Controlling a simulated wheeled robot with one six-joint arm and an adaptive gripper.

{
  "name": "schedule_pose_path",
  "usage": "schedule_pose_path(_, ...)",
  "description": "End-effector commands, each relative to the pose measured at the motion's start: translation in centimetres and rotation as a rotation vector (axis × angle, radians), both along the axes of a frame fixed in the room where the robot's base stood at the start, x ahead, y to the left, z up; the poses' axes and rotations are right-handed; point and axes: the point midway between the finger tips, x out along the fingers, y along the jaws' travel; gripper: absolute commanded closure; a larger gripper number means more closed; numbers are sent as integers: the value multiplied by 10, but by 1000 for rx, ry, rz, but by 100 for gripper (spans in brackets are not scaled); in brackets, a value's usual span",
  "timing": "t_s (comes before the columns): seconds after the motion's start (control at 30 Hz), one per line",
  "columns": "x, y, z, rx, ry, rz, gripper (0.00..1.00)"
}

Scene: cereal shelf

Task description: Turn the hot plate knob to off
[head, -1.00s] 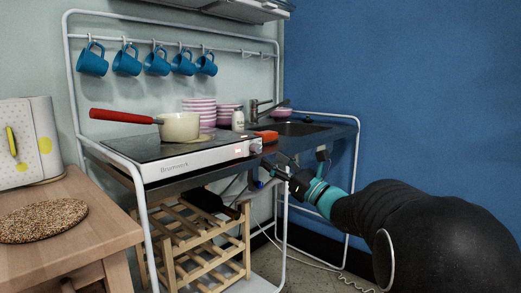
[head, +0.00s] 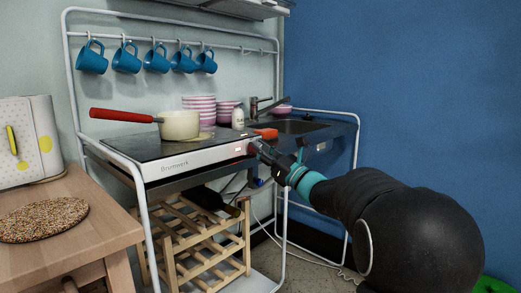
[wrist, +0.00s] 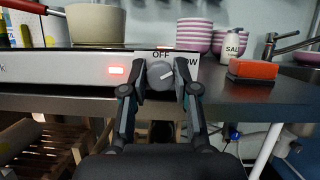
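The hot plate (head: 170,150) is a black-topped unit with a white front panel. Its grey round knob (wrist: 161,77) shows in the wrist view, under the "OFF" label and left of the partly hidden "LOW" label. The knob's white pointer slants to the upper right, towards "LOW". A red indicator (wrist: 116,70) is lit left of it. My gripper (wrist: 161,86) has one finger on each side of the knob, apart, with the fingertips very close to its sides. Contact is not clear. In the head view my gripper (head: 256,148) hides the knob.
A cream pot (head: 180,125) with a red handle stands on the hot plate. Right of the knob are a salt shaker (wrist: 233,45), an orange sponge (wrist: 253,69) and the sink (head: 300,127). A wooden rack (head: 205,240) stands below.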

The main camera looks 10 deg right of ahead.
Motion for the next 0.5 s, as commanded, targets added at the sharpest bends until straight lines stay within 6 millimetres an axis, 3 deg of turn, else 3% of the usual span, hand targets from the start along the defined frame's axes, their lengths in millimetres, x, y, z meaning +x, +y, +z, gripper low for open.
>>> schedule_pose_path(0.5,0,0,-3,-88,-65,0,100)
